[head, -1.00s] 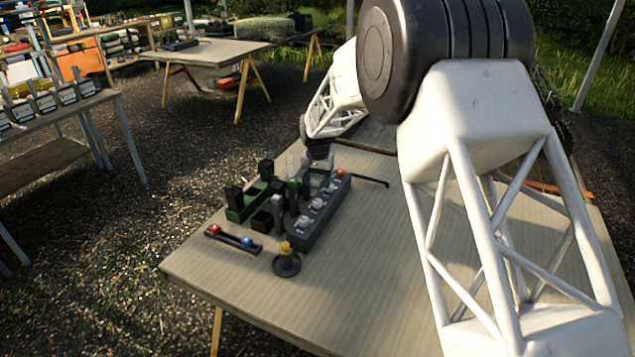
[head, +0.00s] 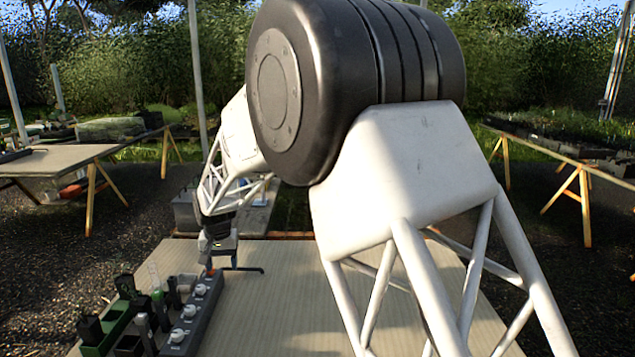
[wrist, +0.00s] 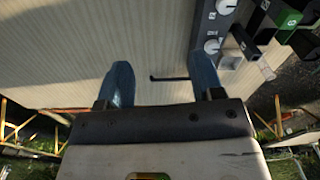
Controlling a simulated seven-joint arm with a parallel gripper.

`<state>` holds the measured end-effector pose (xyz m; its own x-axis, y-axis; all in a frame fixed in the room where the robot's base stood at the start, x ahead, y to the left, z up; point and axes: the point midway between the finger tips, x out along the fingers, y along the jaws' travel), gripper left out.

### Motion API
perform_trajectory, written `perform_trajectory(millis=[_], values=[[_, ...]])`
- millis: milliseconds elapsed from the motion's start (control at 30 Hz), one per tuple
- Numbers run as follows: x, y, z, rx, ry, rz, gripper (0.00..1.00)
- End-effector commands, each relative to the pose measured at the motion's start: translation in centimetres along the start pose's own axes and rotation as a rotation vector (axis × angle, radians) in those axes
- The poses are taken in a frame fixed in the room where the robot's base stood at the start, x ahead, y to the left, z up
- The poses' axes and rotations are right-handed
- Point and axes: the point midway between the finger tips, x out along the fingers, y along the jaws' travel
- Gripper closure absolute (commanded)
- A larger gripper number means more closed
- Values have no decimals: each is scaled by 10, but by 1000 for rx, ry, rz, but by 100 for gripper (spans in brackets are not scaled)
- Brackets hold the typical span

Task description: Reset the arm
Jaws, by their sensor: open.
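My gripper (head: 217,246) hangs pointing down at the end of my arm, over the far end of the grey strip with white knobs (head: 202,318). The grey strip (wrist: 202,32) lies ahead of the right finger there. A thin black bent rod (head: 246,269) lies on the table beside the gripper. It also shows between the fingers in the wrist view, below them. My arm covers much of the right of the head view.
A green holder (head: 100,340) with dark blocks and upright tubes stands left of the strip. Another table (head: 50,162) stands at the back left, and a bench (head: 575,150) at the right.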

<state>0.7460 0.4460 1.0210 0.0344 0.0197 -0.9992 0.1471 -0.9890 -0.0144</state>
Motion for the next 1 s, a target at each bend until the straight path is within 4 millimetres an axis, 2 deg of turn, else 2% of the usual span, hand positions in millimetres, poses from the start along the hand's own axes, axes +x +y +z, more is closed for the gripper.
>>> perform_trajectory(millis=[33, 100, 500, 767, 1000], values=[[-12, 16, 6, 6, 6, -2, 39], [-25, 35, 15, 12, 12, -3, 39], [-91, 137, 77, 41, 47, -7, 39], [-123, 196, 128, 59, 70, -7, 39], [-145, 244, 180, 78, 91, -4, 39]])
